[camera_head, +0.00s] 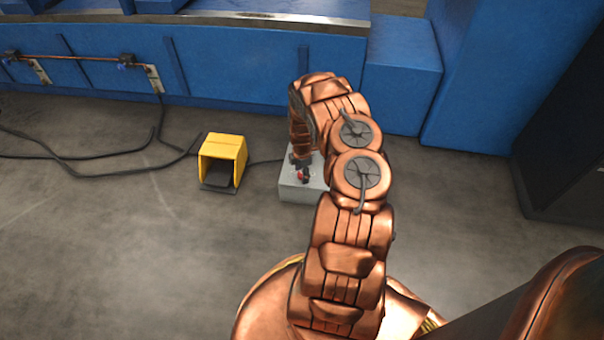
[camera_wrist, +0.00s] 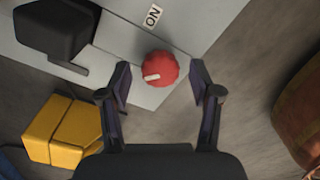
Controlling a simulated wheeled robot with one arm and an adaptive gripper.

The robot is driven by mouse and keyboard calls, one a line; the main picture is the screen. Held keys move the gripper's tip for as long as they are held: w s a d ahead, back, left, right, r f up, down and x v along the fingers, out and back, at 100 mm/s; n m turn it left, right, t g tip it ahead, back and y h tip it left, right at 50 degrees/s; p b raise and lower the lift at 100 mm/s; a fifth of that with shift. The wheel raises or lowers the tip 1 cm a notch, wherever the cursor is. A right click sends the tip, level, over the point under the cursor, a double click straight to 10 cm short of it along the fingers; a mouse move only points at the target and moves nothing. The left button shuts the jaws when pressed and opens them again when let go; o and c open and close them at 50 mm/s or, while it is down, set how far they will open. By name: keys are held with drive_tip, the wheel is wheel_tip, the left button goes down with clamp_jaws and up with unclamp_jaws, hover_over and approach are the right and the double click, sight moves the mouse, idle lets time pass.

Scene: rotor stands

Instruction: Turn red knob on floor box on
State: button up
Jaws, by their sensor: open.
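The grey floor box (camera_head: 300,190) stands on the floor, partly hidden behind my arm in the head view. Its red knob (camera_wrist: 159,69) shows in the wrist view on the box's top, with a pale mark on its lower left. An "ON" label (camera_wrist: 153,15) is above the knob in that view. My gripper (camera_wrist: 160,80) is open, with one finger on each side of the knob. I cannot tell whether the fingers touch it. In the head view the knob (camera_head: 303,176) is a small red spot by my gripper.
A yellow pedal housing (camera_head: 222,160) stands left of the box, with black cables (camera_head: 100,155) across the floor. A black block (camera_wrist: 55,30) sits on the box near the knob. Blue machinery (camera_head: 230,65) runs behind. Floor at the front left is clear.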

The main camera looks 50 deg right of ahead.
drive_tip(key=shift+c, duration=0.2)
drive_tip(key=c, duration=1.1)
drive_tip(key=shift+r+m+p, duration=0.1)
drive_tip(key=shift+m+p, duration=0.2)
drive_tip(key=shift+m, duration=0.1)
drive_tip(key=m+p, duration=0.2)
drive_tip(key=m, duration=0.1)
drive_tip(key=shift+m, duration=0.3)
drive_tip(key=m+p, duration=0.2)
drive_tip(key=m, duration=0.2)
drive_tip(key=shift+s+m, duration=0.1)
drive_tip(key=shift+m, duration=0.2)
drive_tip(key=m+p, duration=0.2)
drive_tip(key=m, duration=0.3)
drive_tip(key=shift+m+p, duration=0.85)
drive_tip(key=shift+m, duration=1.15)
drive_tip(key=shift+s, duration=0.1)
